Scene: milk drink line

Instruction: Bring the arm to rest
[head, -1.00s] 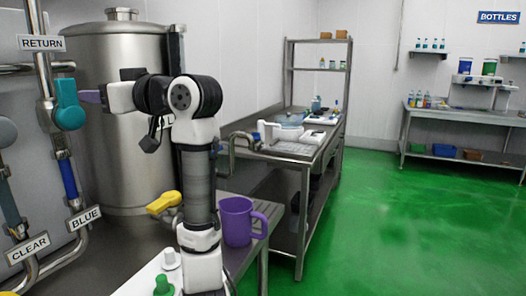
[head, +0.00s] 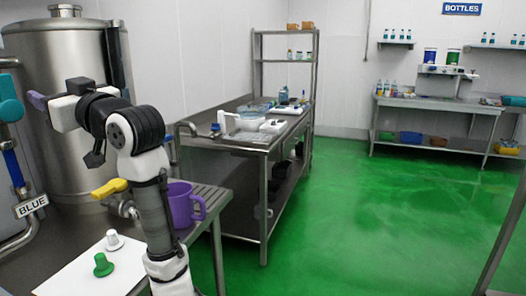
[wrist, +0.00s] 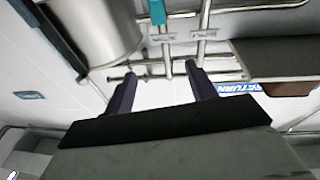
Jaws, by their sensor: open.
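My arm (head: 151,200) stands upright at the left of the head view, bent at the top. My gripper (head: 38,101) points left at the arm's upper end, in front of the steel tank (head: 60,60), and holds nothing I can see. In the wrist view my gripper (wrist: 162,90) shows two dark purple fingers spread apart, with nothing between them but pipes and pale wall behind.
A purple mug (head: 184,205) stands close beside my arm on the steel table. A yellow-handled tap (head: 109,188), a white cone (head: 114,240) and a green cone (head: 103,265) are to its left. A steel sink bench (head: 250,140) stands behind. The green floor (head: 340,220) is open.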

